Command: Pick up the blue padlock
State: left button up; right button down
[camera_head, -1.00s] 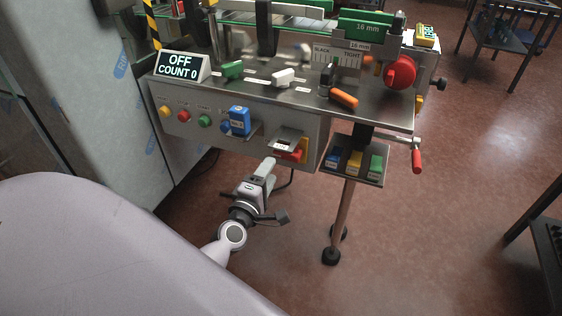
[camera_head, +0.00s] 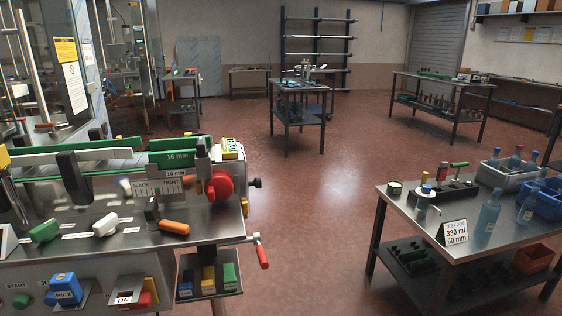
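A blue block marked "No.2" (camera_head: 64,288) sits on the front panel of the machine at the lower left, beside the start button. A smaller blue block (camera_head: 187,283) stands at the left of a row with a yellow block (camera_head: 208,280) and a green block (camera_head: 229,275) in a small tray (camera_head: 186,262) below the machine's right end. I cannot tell from their shapes which of the two blue blocks is the padlock. Neither of my grippers is in view.
The machine's steel top (camera_head: 215,222) carries green, white and orange handles and a red knob (camera_head: 220,186). A crank with a red handle (camera_head: 262,257) sticks out at its right. A steel table (camera_head: 400,210) with bottles and bins stands at right. Open floor (camera_head: 315,220) lies between.

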aim_at(66, 289)
jog(key=u, duration=1.35)
